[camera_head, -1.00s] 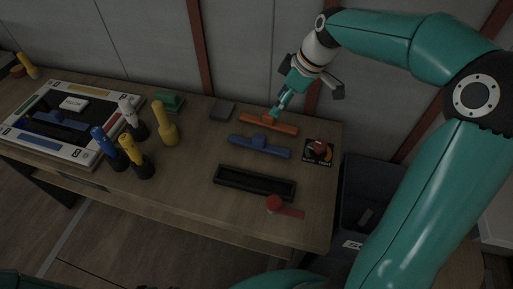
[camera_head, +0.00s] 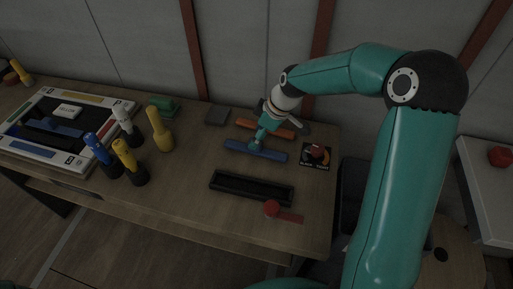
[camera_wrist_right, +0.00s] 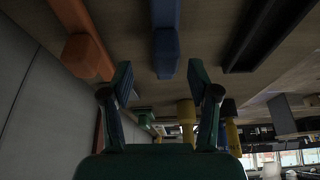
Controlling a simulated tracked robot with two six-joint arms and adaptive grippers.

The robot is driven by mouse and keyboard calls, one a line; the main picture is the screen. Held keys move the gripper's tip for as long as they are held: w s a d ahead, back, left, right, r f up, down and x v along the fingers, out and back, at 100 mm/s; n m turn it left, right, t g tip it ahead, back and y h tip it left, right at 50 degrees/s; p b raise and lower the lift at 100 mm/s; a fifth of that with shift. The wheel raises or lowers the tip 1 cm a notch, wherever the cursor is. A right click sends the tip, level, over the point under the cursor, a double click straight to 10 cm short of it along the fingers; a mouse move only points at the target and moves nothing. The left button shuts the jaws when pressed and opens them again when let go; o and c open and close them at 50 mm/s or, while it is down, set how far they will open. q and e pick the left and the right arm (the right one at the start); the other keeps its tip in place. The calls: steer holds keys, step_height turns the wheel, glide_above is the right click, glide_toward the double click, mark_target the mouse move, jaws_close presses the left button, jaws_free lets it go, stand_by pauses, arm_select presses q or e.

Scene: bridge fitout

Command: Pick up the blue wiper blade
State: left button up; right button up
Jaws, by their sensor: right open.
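The blue wiper blade (camera_head: 275,156) lies on the wooden bench, in front of an orange blade (camera_head: 286,133). My right gripper (camera_head: 256,145) reaches down over its raised middle grip. In the right wrist view the blue blade (camera_wrist_right: 166,45) shows between and beyond the two open fingertips (camera_wrist_right: 166,80), with a visible gap on each side. I cannot tell how high the fingertips are above the bench. My left gripper is not in view.
A red button on a dark plate (camera_head: 314,160) is at the right.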

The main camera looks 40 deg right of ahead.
steer(key=x, duration=0.2)
steer(key=p+x, duration=0.1)
steer(key=x, duration=0.1)
steer(key=shift+s+a+f, duration=0.1)
steer(key=shift+s+a, duration=0.1)
steer(key=shift+s, duration=0.1)
steer(key=shift+w+a+f, duration=0.15)
steer(key=shift+w+f, duration=0.1)
steer(key=shift+f, duration=0.3)
jaws_close()
